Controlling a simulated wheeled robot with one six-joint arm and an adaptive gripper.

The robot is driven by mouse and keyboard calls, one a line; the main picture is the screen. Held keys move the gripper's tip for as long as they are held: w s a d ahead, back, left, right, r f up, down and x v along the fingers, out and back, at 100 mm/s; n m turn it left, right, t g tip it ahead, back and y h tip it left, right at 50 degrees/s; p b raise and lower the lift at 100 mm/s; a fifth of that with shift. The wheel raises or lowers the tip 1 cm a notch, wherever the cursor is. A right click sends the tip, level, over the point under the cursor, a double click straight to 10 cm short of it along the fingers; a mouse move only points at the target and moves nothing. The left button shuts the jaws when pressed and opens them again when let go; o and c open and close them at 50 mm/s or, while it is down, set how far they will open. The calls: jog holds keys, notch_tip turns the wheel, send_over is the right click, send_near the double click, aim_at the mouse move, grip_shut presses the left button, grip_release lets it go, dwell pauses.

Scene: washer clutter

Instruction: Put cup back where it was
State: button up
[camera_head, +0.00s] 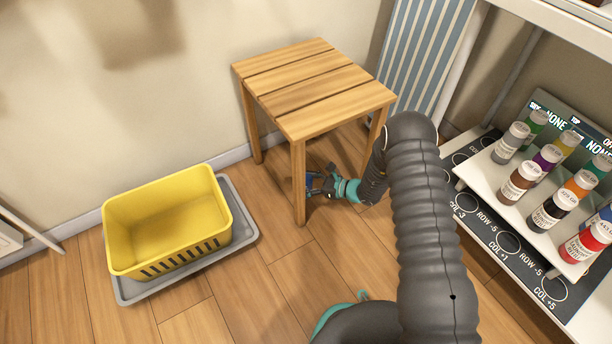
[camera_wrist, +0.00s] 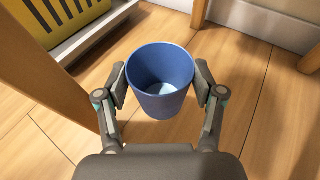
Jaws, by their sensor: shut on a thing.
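In the wrist view a blue cup (camera_wrist: 161,90) stands upright between the two fingers of my gripper (camera_wrist: 161,84). The fingers are shut on its sides, and its open top faces the camera. I cannot tell whether its base touches the floor. In the head view my gripper (camera_head: 318,184) is low beneath the wooden stool, close behind its front leg. A small part of the blue cup (camera_head: 311,181) shows there; the leg and my gripper hide the rest.
The wooden stool (camera_head: 318,85) stands over my gripper, its legs close around. A yellow basket (camera_head: 168,220) sits on a grey tray (camera_head: 247,235) at left. A shelf with several paint bottles (camera_head: 547,214) is at right. Floor between stool and tray is clear.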

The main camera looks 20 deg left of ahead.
jog(key=shift+f+b, duration=0.35)
jog(key=shift+f, duration=2.4)
jog(key=shift+f, duration=0.15)
jog(key=o, duration=1.2)
jog(key=shift+o, duration=0.2)
jog(key=shift+r, duration=0.2)
jog(key=shift+d, duration=0.25)
jog(key=p+v, duration=0.1)
jog(key=v, duration=1)
jog(key=shift+d, duration=0.3)
